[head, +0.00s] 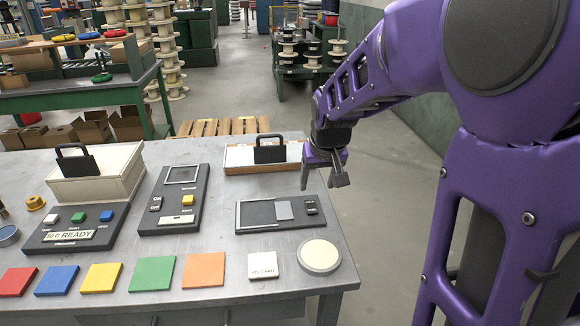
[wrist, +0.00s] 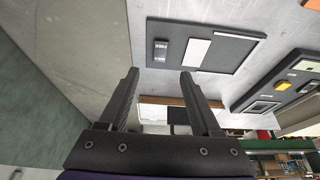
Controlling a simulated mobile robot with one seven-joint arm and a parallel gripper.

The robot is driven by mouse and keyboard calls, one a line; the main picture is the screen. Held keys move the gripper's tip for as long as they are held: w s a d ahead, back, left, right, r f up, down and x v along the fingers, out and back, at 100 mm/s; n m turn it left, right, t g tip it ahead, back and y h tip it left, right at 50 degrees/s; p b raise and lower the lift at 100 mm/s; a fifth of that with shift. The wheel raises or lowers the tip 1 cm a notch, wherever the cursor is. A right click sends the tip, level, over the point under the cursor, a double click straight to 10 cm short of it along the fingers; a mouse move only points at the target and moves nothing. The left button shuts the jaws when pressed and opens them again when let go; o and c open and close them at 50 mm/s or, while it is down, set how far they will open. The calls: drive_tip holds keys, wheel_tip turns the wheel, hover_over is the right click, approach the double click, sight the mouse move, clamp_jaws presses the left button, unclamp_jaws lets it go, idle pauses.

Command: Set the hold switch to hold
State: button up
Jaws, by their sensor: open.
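My gripper (head: 322,178) is open and empty, above the right back part of the metal bench. Its fingers also show in the wrist view (wrist: 158,84). A dark panel (head: 177,225) in the bench's middle carries a yellow block (head: 187,201), a black rocker (head: 155,204) and a white label; its small lettering is hard to read. A second dark panel (head: 265,222), nearer my gripper, carries a grey plate (head: 284,210) and a small black rocker (head: 311,205). I cannot tell for certain which control is the hold switch, nor its setting. My gripper touches neither panel.
A button panel (head: 75,228) reading READY stands at left. A cream box (head: 120,172) and a wooden-sided tray (head: 237,162) stand behind. Coloured tiles, a white tile (head: 262,265) and a round cream disc (head: 320,257) line the front. Clear metal lies between the panels.

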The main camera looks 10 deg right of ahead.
sight(311, 206)
drive_tip(key=b+x, duration=0.1)
drive_tip(key=x, duration=0.9)
drive_tip(key=shift+w+b, duration=0.15)
drive_tip(key=shift+b, duration=0.15)
clamp_jaws()
